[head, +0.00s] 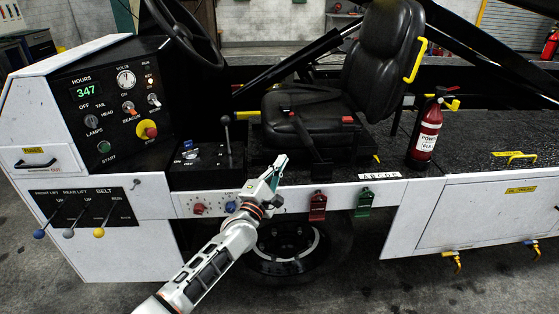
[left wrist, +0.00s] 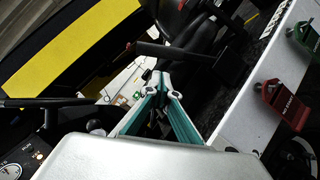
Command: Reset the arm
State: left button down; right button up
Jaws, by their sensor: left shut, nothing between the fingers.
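My left gripper (head: 279,163) is in front of the belt loader's side, at the front edge of the black seat (head: 300,112). Its arm comes in from the lower left of the head view. In the left wrist view the teal fingers of the left gripper (left wrist: 163,78) meet at their tips, with nothing between them. The gripper appears apart from the loader, though the exact gap is hard to judge. My right gripper is in neither view.
A control panel (head: 122,95), a lever console (head: 203,160) and lift levers (head: 85,215) are at left. A red tag (head: 318,206) and a green tag (head: 364,203) hang right of the gripper. A fire extinguisher (head: 425,135) stands farther right. Grey floor is free in front.

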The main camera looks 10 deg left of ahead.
pick_arm(q)
jog(key=shift+w, duration=0.1)
jog(key=s+f+m+g, duration=0.5)
jog(key=s+f+m, duration=0.7)
jog(key=s+f, duration=0.7)
jog(key=s+a+f+m+g+y, duration=0.1)
jog(key=s+f+m, duration=0.4)
jog(key=s, duration=0.6)
jog(key=s+a+f+m+g+y, duration=0.1)
jog(key=s+a+f+m+g, duration=0.2)
jog(key=s+m, duration=0.4)
jog(key=s+a+f, duration=0.1)
jog(key=s+f, duration=0.1)
jog(key=s, duration=0.2)
jog(key=shift+s+a+f+y, duration=0.2)
jog(key=shift+a+y, duration=0.1)
jog(key=shift+a, duration=0.1)
